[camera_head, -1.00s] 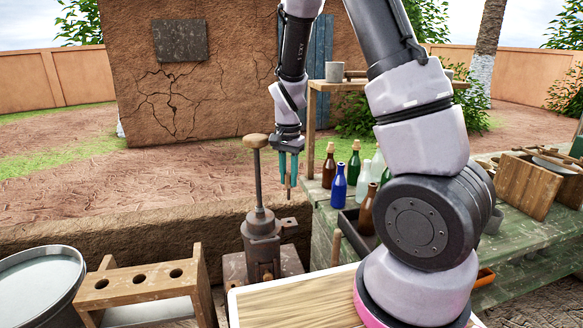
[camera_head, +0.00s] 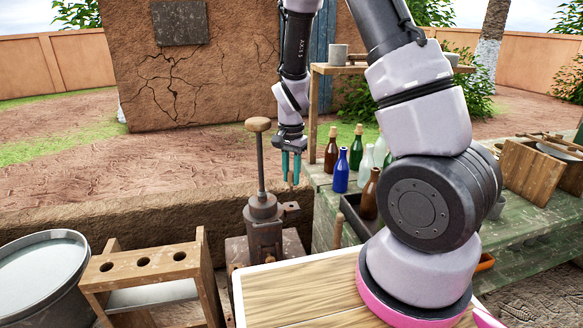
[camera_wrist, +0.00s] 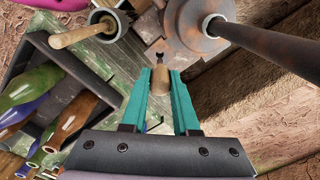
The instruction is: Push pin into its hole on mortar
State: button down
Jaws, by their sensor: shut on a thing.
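The dark metal mortar (camera_head: 265,228) stands upright with a long rod and wooden knob rising from it. A small lug (camera_head: 291,207) sticks out from its right side. My gripper (camera_head: 291,168) is shut on a tan pin (camera_head: 290,179), which points down above the lug, apart from it in the head view. In the wrist view the pin (camera_wrist: 160,83) sits between the teal fingers of my gripper (camera_wrist: 160,75). The mortar (camera_wrist: 203,22) is just beyond, at the top. A small dark shape shows past the pin; I cannot tell if it is the hole.
A green bench (camera_head: 520,235) with several bottles (camera_head: 341,171) in and around a dark tray stands right of the mortar. A wooden rack with holes (camera_head: 145,262) and a metal drum (camera_head: 40,280) are at left. The mortar's rod (camera_wrist: 265,45) rises close beside my gripper.

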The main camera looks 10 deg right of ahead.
aim_at(292, 196)
jog(key=shift+f, duration=1)
jog(key=shift+f, duration=2.8)
jog(key=c, duration=0.6)
grip_release()
notch_tip(292, 196, up, 11)
jog(key=shift+f, duration=0.1)
